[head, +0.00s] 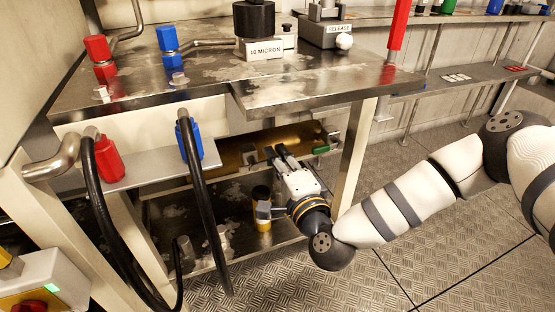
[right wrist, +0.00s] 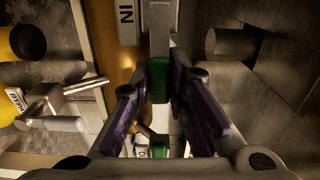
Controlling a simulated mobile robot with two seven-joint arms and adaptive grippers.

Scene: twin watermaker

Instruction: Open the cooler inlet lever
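The cooler is a brass-coloured body (head: 235,153) on the shelf under the bench in the head view. My right gripper (head: 276,150) reaches in at its front. In the right wrist view, a green lever handle (right wrist: 158,78) on a grey metal arm lies between the fingertips of my right gripper (right wrist: 158,88), with a label reading "IN" (right wrist: 127,22) beside it. The fingertips close in on both sides of this handle and appear to touch it. Another green handle (head: 322,149) shows to the right of the gripper in the head view. My left gripper is not in view.
The steel bench top (head: 330,88) overhangs the gripper. A bench leg (head: 352,150) stands just right of it. A yellow-and-black cylinder (head: 262,208) is below on the lower shelf. Black hoses (head: 205,215) hang at the left.

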